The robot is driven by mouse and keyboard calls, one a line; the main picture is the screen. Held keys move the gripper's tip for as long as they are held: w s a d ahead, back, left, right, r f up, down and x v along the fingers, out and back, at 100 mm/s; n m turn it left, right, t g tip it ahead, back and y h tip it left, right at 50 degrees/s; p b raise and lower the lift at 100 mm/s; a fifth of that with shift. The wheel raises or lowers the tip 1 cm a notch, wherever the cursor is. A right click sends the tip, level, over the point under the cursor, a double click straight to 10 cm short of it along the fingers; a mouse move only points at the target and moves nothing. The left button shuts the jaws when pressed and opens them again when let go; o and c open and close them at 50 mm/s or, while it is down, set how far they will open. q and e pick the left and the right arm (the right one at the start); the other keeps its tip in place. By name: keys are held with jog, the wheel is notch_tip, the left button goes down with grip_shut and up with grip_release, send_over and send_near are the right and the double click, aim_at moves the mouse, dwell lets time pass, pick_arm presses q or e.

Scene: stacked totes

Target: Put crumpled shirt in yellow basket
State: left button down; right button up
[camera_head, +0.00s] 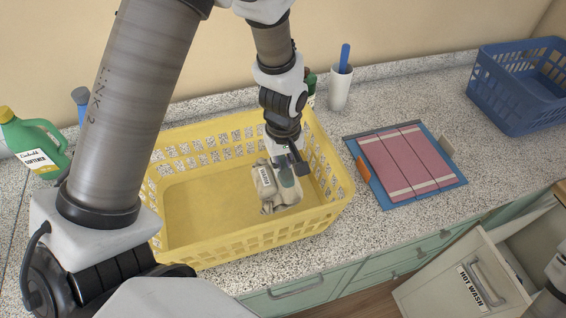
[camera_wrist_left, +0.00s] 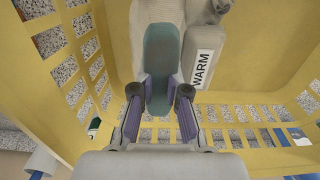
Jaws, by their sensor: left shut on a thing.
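The yellow basket (camera_head: 215,247) stands on the speckled counter, and its slotted wall fills the left wrist view (camera_wrist_left: 48,95). My left gripper (camera_head: 285,178) reaches down inside the basket's right half. It is shut on the crumpled shirt (camera_head: 268,203), a beige bundle with a white label. In the left wrist view the shirt (camera_wrist_left: 207,22) has a label reading WARM, and the gripper (camera_wrist_left: 160,98) has a grey-green piece between its fingers. The shirt is low in the basket; I cannot tell if it touches the floor. My right gripper is not in view.
A pink folded cloth (camera_head: 410,162) lies on a blue board right of the basket. A blue basket (camera_head: 515,110) stands at the far right. A white cup (camera_head: 340,88) and a green softener bottle (camera_head: 35,145) stand near the basket. A HOT WASH drawer (camera_head: 463,290) is open below.

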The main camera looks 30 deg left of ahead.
pick_arm(q)
jog(key=c, duration=1.2)
grip_release()
jog(key=shift+s+r, duration=0.1)
jog(key=shift+s, duration=0.05)
jog(key=shift+r, duration=0.25)
notch_tip(320, 180, up, 13)
jog(key=shift+f+b, duration=0.15)
jog(key=shift+b, duration=0.7)
